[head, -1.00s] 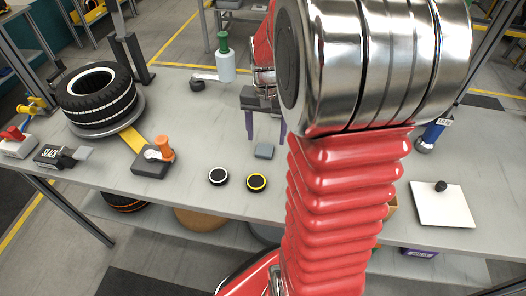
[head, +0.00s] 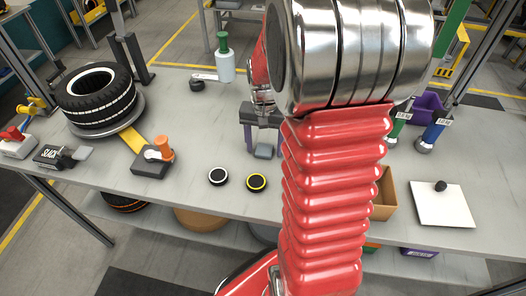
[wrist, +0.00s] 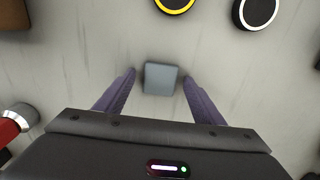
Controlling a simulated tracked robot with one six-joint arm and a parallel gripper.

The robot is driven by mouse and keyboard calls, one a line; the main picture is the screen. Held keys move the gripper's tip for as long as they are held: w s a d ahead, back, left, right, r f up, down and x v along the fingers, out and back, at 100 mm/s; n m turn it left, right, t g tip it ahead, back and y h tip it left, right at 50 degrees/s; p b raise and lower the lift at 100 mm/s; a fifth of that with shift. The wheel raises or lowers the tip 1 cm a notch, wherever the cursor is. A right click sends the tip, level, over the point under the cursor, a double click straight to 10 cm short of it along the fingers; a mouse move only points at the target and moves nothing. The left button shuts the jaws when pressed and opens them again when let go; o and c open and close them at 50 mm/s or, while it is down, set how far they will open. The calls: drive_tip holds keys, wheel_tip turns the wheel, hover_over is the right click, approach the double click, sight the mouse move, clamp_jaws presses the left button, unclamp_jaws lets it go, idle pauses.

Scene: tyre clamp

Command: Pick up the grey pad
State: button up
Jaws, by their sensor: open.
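The grey pad (head: 263,151) is a small flat square block lying on the grey table. It also shows in the wrist view (wrist: 160,78), where it sits between the tips of my gripper's two purple fingers. My gripper (wrist: 158,80) is open, with a gap between each finger and the pad. In the head view my gripper (head: 265,148) has its fingers around the pad's sides. Whether the fingertips are level with the pad or above it I cannot tell.
A white-ringed black disc (head: 218,176) and a yellow-ringed one (head: 256,182) lie in front of the pad. An orange-handled block (head: 152,162) and a tyre (head: 97,97) stand left. A bottle (head: 225,62) is behind, a white board (head: 441,205) at right.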

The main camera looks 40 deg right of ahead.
sight(264, 149)
drive_tip(key=shift+c, duration=0.2)
drive_tip(key=c, duration=1.1)
drive_tip(key=shift+o, duration=0.2)
wheel_tip(264, 149, up, 10)
idle(0.4)
